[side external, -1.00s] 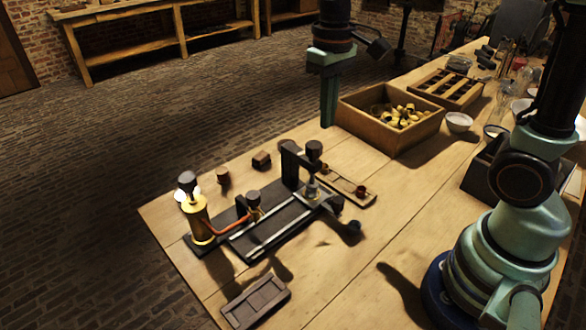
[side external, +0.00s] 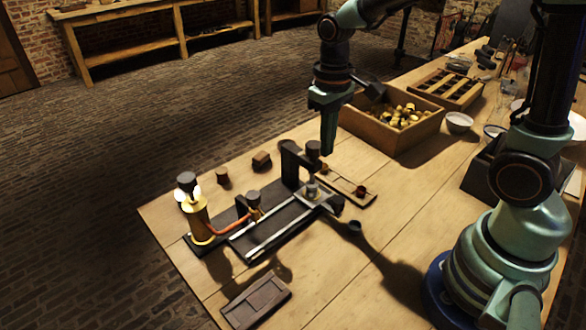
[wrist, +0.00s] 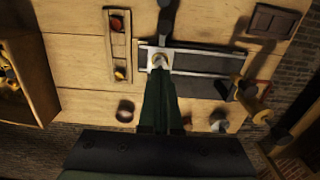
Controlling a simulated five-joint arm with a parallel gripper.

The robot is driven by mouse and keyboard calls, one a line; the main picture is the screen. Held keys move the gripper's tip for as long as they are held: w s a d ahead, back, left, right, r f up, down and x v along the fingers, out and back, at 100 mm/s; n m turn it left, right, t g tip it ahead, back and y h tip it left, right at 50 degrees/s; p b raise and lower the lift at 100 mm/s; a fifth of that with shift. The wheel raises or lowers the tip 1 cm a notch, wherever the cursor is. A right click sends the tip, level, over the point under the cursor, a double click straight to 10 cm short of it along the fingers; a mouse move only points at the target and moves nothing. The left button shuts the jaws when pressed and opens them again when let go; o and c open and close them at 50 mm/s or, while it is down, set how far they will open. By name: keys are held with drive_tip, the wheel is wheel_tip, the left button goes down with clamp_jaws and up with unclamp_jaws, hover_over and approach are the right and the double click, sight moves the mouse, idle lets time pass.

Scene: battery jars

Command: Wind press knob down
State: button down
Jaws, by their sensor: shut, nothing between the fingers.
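The press knob (side external: 313,150) is a dark round knob at the top of the black press frame (side external: 290,165). Below it, a small jar (side external: 312,188) stands on a light plate on the black rail base. My gripper (side external: 327,152) is shut and empty, pointing down just right of the knob in the side view. I cannot tell whether it touches the knob. In the wrist view, my shut fingers (wrist: 158,75) reach over the press area, with the jar's round top (wrist: 158,60) at their tips. The knob cannot be made out there.
A brass pump cylinder (side external: 198,218) with a dark knob stands at the left end of the rail base (side external: 275,222). A narrow wooden tray (side external: 358,195) lies right of the press. A wooden box (side external: 388,140) of yellow pieces stands behind. A dark tray (side external: 255,300) lies in front.

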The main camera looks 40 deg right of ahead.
drive_tip(key=shift+w, duration=0.35)
idle(0.7)
drive_tip(key=shift+w+a+r, duration=0.1)
drive_tip(key=shift+w+a, duration=0.05)
drive_tip(key=shift+a, duration=0.15)
idle(0.6)
drive_tip(key=shift+s, duration=0.2)
drive_tip(key=r, duration=0.6)
drive_tip(key=shift+s, duration=0.35)
drive_tip(key=s+d+r+t, duration=0.2)
drive_tip(key=s+r+t, duration=0.1)
drive_tip(key=s+t, duration=0.2)
drive_tip(key=shift+s+d+t, duration=0.3)
drive_tip(key=shift+s+d, duration=0.1)
drive_tip(key=shift+s, duration=0.2)
